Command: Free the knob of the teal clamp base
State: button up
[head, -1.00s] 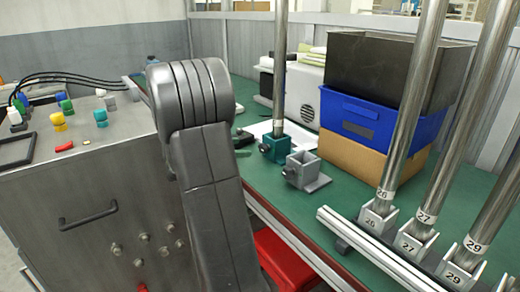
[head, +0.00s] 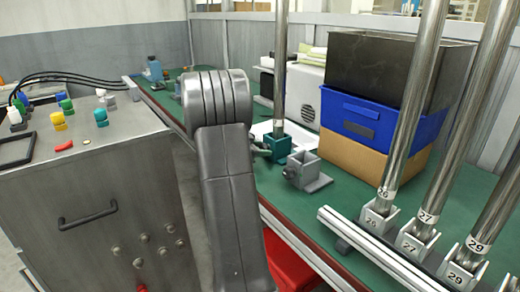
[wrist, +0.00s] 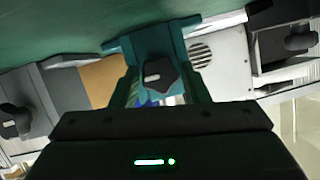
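The teal clamp base (head: 281,151) stands on the green bench with an upright metal rod (head: 280,70) in it. In the wrist view the teal clamp base (wrist: 150,47) is ahead, with its black knob (wrist: 158,75) facing me. My gripper (wrist: 158,84) has one finger on each side of the knob, apart, with gaps showing; I see no contact. In the head view my gripper (head: 259,149) is at the clamp's left side, partly behind my arm, and the knob cannot be made out there.
A grey clamp base (head: 305,172) stands close to the right of the teal one. Its knob (wrist: 9,123) shows in the wrist view. A blue crate (head: 352,120) is behind. Several numbered rods stand in a rack (head: 375,250) at the right. A steel cabinet (head: 90,190) is left.

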jog(key=c, duration=0.6)
jog(key=shift+o, duration=0.2)
jog(key=shift+w+a+f+n+g+h+b, duration=0.1)
jog(key=shift+n+g+h+b, duration=0.35)
jog(key=shift+n+b, duration=0.35)
jog(key=n+g+h, duration=0.1)
jog(key=n, duration=0.1)
jog(key=shift+n+g, duration=0.3)
jog(key=shift+g, duration=0.05)
jog(key=n, duration=0.1)
jog(key=n+g+h, duration=0.1)
jog(key=n, duration=0.1)
jog(key=shift+w+a+h, duration=0.1)
jog(key=shift+w+h, duration=0.05)
jog(key=shift+h, duration=0.1)
jog(key=n+g+h+p, duration=0.1)
jog(key=n+h+p, duration=0.1)
jog(key=n, duration=0.1)
jog(key=shift+n, duration=0.4)
jog(key=shift+f, duration=0.1)
